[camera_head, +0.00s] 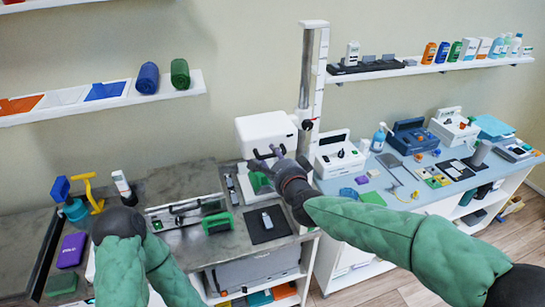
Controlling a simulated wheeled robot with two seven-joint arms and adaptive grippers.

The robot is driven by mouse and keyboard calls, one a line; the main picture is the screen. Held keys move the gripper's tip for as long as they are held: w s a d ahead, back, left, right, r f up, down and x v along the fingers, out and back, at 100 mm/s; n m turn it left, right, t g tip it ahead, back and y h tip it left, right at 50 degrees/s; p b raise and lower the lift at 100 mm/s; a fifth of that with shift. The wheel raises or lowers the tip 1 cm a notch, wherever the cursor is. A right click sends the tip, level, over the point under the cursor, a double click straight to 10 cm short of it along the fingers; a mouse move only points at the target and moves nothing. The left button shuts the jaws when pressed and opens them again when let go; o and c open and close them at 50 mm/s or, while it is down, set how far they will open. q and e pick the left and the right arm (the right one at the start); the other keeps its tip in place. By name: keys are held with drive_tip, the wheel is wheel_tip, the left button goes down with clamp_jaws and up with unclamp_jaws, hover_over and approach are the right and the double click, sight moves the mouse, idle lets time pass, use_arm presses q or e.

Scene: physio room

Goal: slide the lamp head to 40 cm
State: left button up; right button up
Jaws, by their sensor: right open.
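The lamp head (262,131) is a white box at the middle of the view. It sits beside a tall pale post (307,70) with a scale strip (318,75) down its right side; the scale figures are too small to read. A dark knob (307,125) shows at the post, just right of the lamp head. My right gripper (263,158) is open, its grey fingers in front of the lamp head's lower edge. I cannot tell whether they touch it. Part of my left arm shows at the lower left, but its gripper does not.
A grey counter (185,245) below holds a metal tray with a green-handled item (217,223) and a black mat (280,228). A blue-grey counter (410,195) at right carries several devices. Wall shelves (110,108) hold towels and bottles. Air left of the lamp head is free.

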drive_tip(key=v, duration=1)
drive_tip(key=s+d+f+n+g+h+b, duration=0.1)
drive_tip(key=d+f+n+g+b, duration=0.2)
drive_tip(key=f, duration=1.4)
drive_tip(key=s+d+f+n+g+h+b, duration=0.1)
drive_tip(key=d+f+n+g, duration=0.2)
drive_tip(key=f, duration=1.5)
drive_tip(key=s+f+n+g+y+b, duration=0.1)
drive_tip(key=s+f+n+g+b, duration=0.2)
drive_tip(key=s+f, duration=1.7)
wheel_tip(320, 180, down, 5)
drive_tip(key=n+g, duration=0.3)
drive_tip(key=g, duration=0.2)
drive_tip(key=shift+s, duration=0.35)
